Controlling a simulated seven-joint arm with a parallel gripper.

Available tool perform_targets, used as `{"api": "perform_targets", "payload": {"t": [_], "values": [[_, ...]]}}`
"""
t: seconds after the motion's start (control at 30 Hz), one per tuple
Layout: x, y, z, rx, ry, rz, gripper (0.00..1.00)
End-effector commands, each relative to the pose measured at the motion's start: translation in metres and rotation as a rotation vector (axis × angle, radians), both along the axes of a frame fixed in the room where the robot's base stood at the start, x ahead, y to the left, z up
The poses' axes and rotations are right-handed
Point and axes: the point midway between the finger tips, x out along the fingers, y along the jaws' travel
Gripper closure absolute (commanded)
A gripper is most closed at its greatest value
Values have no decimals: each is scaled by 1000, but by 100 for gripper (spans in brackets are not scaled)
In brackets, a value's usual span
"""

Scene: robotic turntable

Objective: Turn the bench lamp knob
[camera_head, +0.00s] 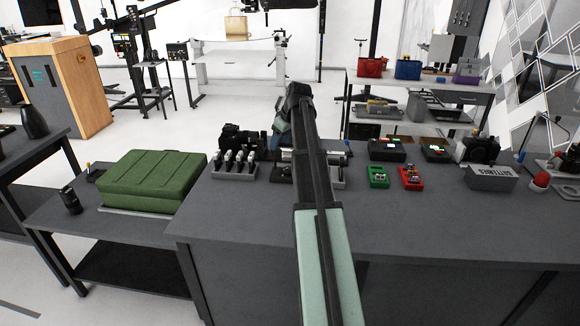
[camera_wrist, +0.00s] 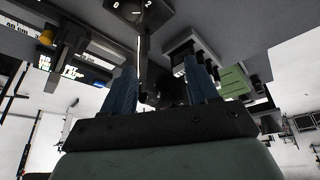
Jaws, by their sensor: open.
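In the wrist view a dark dial plate (camera_wrist: 128,12) with white marks "0" and "2" shows at the top edge, partly cut off. I cannot tell for sure that it belongs to the bench lamp knob. My gripper (camera_wrist: 160,64) is open, its two blue-grey fingers apart below the plate in the picture. Dark parts show between and beyond the fingers; I cannot tell whether any finger touches them. In the head view my gripper is mostly hidden behind my arm, above the back of the dark bench (camera_head: 240,205). No lamp knob is clear there.
A rack of small tools (camera_head: 235,165) stands left of my arm. Green (camera_head: 378,177) and red (camera_head: 410,177) small trays, and a grey batteries box (camera_head: 490,177), stand to the right. A green case (camera_head: 152,180) lies on the left table. The bench front is clear.

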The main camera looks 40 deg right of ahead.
Motion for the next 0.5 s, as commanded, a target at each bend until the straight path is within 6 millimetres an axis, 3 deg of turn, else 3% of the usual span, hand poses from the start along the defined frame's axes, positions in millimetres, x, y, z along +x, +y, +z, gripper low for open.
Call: {"api": "perform_targets", "payload": {"t": [0.03,0.2,0.33,0.5], "values": [[-13,-15,1,9,5,-10,41],[-40,-43,3,33,16,-24,41],[-49,-51,2,40,19,-27,41],[-45,-51,-9,42,20,-27,41]]}}
